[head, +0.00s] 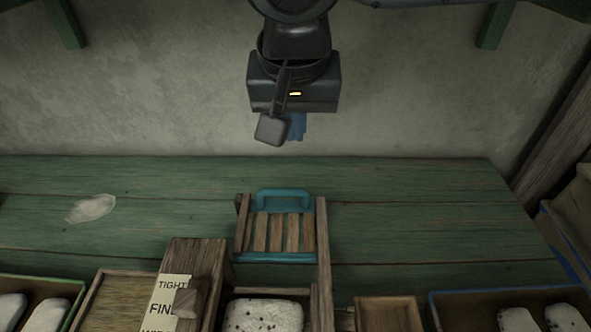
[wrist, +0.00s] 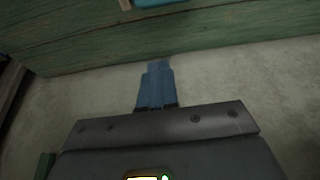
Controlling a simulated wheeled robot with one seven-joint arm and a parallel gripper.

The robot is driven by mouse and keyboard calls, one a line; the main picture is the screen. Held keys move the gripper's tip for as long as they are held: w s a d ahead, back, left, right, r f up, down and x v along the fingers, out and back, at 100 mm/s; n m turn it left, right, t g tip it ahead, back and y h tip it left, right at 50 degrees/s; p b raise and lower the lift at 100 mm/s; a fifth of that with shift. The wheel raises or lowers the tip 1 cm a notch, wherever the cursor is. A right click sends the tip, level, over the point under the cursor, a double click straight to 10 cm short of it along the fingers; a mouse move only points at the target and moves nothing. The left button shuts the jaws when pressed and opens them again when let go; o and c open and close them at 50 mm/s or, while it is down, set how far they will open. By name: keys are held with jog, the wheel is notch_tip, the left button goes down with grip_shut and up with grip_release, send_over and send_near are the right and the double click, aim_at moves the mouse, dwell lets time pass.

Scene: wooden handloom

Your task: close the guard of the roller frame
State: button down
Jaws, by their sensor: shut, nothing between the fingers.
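The roller frame (head: 324,285) is a wooden frame on the green bench, with two side rails. Its guard (head: 276,257) is a panel of wooden slats with a teal lower edge and a teal loop handle (head: 284,193) at the far end. The panel sits between the rails; I cannot tell its exact angle. My gripper (head: 297,136) is above and beyond the guard, in front of the wall, apart from it. Its blue fingers (wrist: 160,68) are together and empty in the wrist view. A teal piece (wrist: 155,3), perhaps the handle, is cut off at the top there.
A wooden block with a paper label (head: 168,305) stands left of the frame. A speckled white piece (head: 266,314) lies below the guard. Trays with white pieces (head: 515,319) stand at both sides. A pale scrap (head: 91,208) lies left; the bench right of the guard is clear.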

jog(key=x, duration=0.8)
send_over(294, 201)
jog(key=shift+w+d+f+p, duration=0.1)
jog(key=shift+f+p, duration=0.25)
